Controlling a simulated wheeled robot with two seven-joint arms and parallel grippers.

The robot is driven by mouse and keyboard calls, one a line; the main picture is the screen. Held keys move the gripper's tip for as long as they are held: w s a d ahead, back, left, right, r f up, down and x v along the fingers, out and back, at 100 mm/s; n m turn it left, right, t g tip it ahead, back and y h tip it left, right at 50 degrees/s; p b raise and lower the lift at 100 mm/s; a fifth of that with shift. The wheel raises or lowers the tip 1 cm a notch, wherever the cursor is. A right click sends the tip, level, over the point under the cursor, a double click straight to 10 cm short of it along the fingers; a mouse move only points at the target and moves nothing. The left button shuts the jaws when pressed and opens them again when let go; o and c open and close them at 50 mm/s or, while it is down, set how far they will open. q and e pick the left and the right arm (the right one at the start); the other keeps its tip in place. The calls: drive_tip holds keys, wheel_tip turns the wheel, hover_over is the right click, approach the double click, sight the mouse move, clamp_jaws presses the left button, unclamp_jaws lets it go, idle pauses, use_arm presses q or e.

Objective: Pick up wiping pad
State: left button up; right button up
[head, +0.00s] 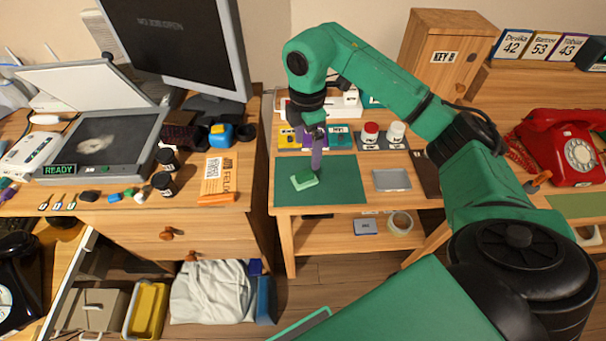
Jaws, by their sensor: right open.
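A light green pad (303,181), which looks like the wiping pad, lies on the dark green mat (343,184) on the middle table. My right arm reaches in from the right and bends down over this table. My left gripper is not in view.
Red and white lidded jars (370,133) stand behind the mat, and a grey tray (391,180) lies to its right. A wooden cabinet (440,55) stands at the back. A red dial phone (565,150) is at right. A monitor (175,45) and scanner (100,145) occupy the left desk.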

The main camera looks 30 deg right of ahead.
drive_tip(key=f, duration=0.4)
drive_tip(key=f+p, duration=0.1)
drive_tip(key=f, duration=0.4)
drive_tip(key=shift+w+a+f+p, duration=0.1)
drive_tip(key=shift+a+f+p, duration=0.1)
drive_tip(key=shift+f+p, duration=0.1)
drive_tip(key=shift+f, duration=0.4)
clamp_jaws()
drive_tip(key=shift+r, duration=0.1)
wheel_tip(320, 180, up, 15)
drive_tip(key=b, duration=0.1)
wheel_tip(320, 180, up, 5)
drive_tip(key=p, duration=0.2)
hover_over(305, 173)
